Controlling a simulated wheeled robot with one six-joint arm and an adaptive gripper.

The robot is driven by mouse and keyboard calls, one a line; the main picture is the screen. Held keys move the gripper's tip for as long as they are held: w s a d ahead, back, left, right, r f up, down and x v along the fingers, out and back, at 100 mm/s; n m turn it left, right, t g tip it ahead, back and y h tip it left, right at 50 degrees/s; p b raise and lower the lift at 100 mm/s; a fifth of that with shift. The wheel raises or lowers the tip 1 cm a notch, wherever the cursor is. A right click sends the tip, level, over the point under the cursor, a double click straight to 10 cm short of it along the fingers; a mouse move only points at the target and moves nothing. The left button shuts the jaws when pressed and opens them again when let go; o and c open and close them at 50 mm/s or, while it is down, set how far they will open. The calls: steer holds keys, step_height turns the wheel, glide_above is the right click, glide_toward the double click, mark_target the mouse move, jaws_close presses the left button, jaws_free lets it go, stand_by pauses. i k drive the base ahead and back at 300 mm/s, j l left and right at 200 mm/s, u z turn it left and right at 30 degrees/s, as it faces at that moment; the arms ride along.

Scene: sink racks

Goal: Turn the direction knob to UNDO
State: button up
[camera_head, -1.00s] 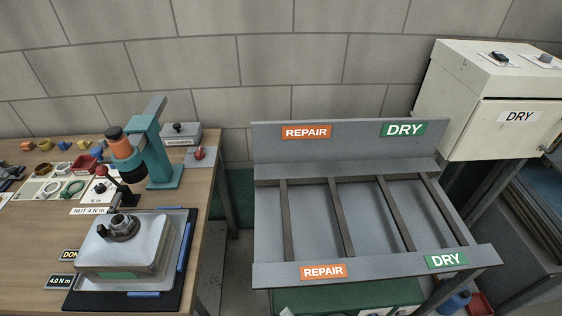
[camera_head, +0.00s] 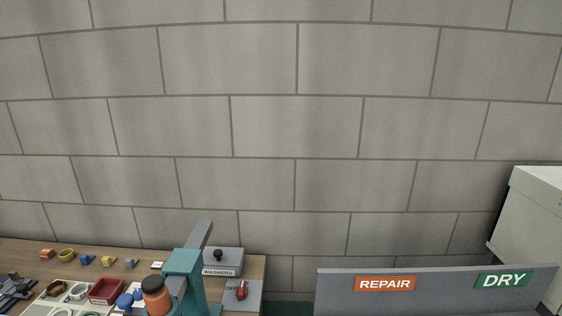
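A red knob (camera_head: 242,290) stands on a small grey plate (camera_head: 255,302) at the right end of the wooden bench, in the lower middle of the head view. The letters "OF" show beside it; the rest of that label is hidden or unclear. No UNDO label can be read, and I cannot tell whether this is the direction knob. A teal press-like tool (camera_head: 186,270) with an orange and black cylinder (camera_head: 155,294) stands just left of the plate. My gripper is not in view.
A grey box marked WASHERS (camera_head: 222,262) with a black knob sits behind the plate. A red tray (camera_head: 105,291) and several small coloured parts lie on the bench (camera_head: 20,252). A grey rack (camera_head: 440,283) with REPAIR and DRY signs and a pale cabinet (camera_head: 530,225) stand right.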

mark_target(138, 293)
steer(key=k+u, duration=0.2)
steer(key=u, duration=0.25)
steer(key=k+j+u, duration=0.15)
steer(key=u, duration=0.35)
steer(key=i+j+z, duration=0.1)
steer(key=j, duration=0.25)
steer(key=i+j+z, duration=0.1)
steer(key=i+j, duration=0.15)
steer(key=j, duration=0.1)
